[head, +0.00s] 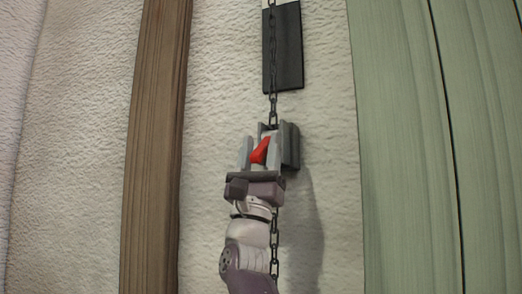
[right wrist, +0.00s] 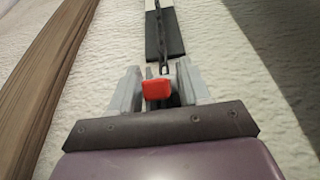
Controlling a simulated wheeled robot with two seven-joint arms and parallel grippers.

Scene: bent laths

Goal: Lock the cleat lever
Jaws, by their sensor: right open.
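The red cleat lever (head: 261,150) sits on a dark grey cleat (head: 291,146) on the pale wall. My right gripper (head: 260,148) is open, with one light grey finger on each side of the lever. In the right wrist view the lever (right wrist: 157,89) shows as a red block between the two fingers (right wrist: 158,88); I cannot tell whether either finger touches it. A dark chain (head: 273,60) runs down into the cleat and shows again below it beside my arm. Most of the cleat is hidden behind my gripper. My left gripper is not in view.
A black plate (head: 289,50) lies on the wall behind the chain, above the cleat. A brown wooden post (head: 155,140) stands to the left and green boards (head: 410,150) to the right. The textured wall between them is otherwise bare.

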